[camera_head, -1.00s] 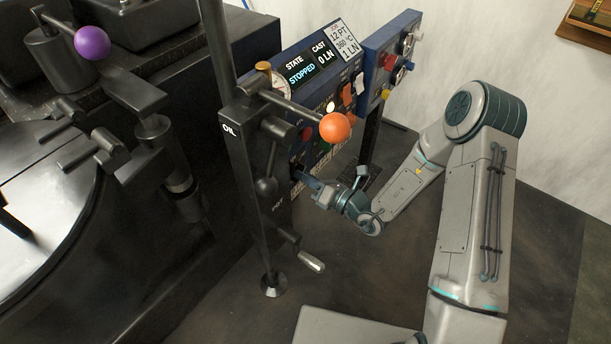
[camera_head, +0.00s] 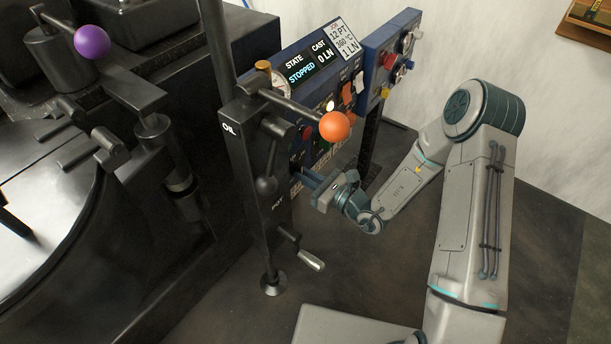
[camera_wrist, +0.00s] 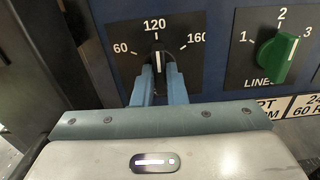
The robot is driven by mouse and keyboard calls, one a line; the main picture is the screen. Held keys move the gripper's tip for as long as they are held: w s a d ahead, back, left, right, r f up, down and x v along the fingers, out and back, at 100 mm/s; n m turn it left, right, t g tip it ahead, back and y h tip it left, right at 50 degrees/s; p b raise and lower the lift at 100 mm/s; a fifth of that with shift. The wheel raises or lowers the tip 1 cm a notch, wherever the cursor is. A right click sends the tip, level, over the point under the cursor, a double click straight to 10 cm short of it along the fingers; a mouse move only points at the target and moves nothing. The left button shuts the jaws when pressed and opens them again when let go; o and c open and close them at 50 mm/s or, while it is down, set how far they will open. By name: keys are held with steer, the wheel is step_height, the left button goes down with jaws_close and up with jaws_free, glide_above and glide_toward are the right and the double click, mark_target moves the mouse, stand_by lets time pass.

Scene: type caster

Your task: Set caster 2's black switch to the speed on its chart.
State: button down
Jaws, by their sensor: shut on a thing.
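The black switch (camera_wrist: 158,57) is on a black dial plate marked 60, 120 and 160 in the wrist view. Its white pointer line stands nearly upright, at 120. My gripper (camera_wrist: 158,75) is shut on the switch, one blue finger on each side of it. In the head view my gripper (camera_head: 308,177) reaches the lower part of the blue panel, and the switch is hidden there. White chart plates (camera_wrist: 304,105) show at the right of the wrist view. They are cut off, with parts such as "PT", "24" and "60 R" readable.
A green lines knob (camera_wrist: 278,55) marked 1, 2, 3 sits right of the switch, pointing near 3. The display (camera_head: 308,66) reads STOPPED, 0 LN. A job card (camera_head: 343,38) reads 12 PT, 360 °C, 1 LN. An orange-ball lever (camera_head: 334,126) and black post stand close left of my arm.

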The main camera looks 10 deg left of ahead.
stand_by(0.3)
steer(key=c, duration=1.5)
jaws_free()
steer(key=shift+o, duration=0.2)
steer(key=p+v, duration=0.2)
steer(key=v, duration=1.2)
steer(key=shift+a, duration=0.1)
